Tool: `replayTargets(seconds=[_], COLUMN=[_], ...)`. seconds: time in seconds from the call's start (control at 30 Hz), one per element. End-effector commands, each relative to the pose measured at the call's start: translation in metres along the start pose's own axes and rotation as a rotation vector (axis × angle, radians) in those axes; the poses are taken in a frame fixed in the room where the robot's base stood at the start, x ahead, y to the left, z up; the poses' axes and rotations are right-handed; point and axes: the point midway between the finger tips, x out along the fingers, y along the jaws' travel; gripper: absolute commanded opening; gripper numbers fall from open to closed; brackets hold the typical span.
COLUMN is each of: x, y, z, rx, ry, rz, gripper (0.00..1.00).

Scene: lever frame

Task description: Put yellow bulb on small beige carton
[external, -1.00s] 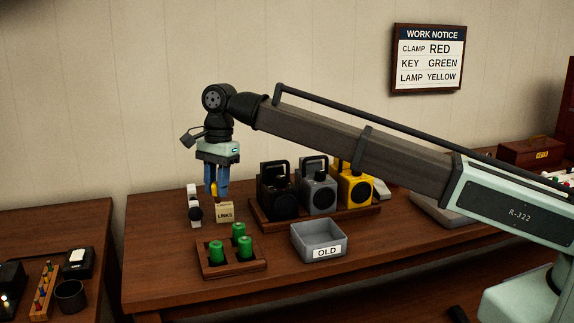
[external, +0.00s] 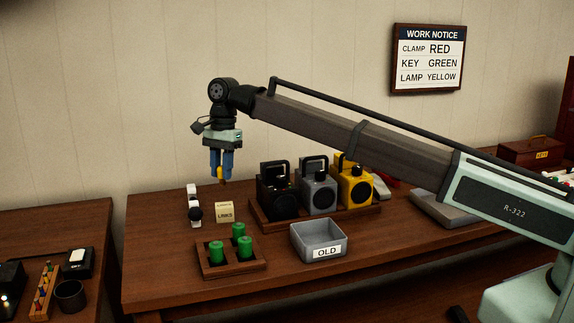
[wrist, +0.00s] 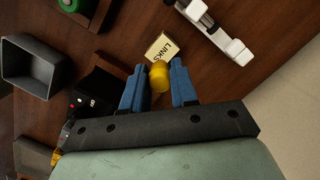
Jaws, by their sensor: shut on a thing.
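The yellow bulb (wrist: 159,77) is between the blue fingers of my gripper (wrist: 158,88) in the wrist view, and the fingers are shut on it. The small beige carton (external: 225,212), marked LINKS, stands on the table below the gripper. It also shows in the wrist view (wrist: 163,47), just beyond the bulb. The bulb is held above the carton, apart from it in the external view.
A white and black tool (external: 194,205) lies left of the carton. A wooden holder (external: 232,269) with green cylinders is in front. A grey OLD tray (external: 319,242) stands at the right front. Black, grey and yellow lantern-like boxes (external: 317,192) stand in a rack to the right.

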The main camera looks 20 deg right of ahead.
Motion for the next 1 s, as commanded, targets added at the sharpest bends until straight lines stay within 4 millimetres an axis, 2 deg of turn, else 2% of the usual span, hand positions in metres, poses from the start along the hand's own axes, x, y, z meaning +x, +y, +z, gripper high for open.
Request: replayTargets(seconds=[0.1, 0.27, 0.5, 0.97, 1.0], x=[0.017, 0.027, 0.054, 0.060, 0.060], y=[0.001, 0.000, 0.001, 0.000, 0.000], z=[-0.003, -0.004, -0.008, -0.009, -0.009], rx=[0.000, 0.001, 0.001, 0.001, 0.001], ry=[0.000, 0.000, 0.000, 0.000, 0.000], rz=[0.000, 0.000, 0.001, -0.001, -0.001], gripper=[0.00, 0.00, 0.00, 0.00, 0.32])
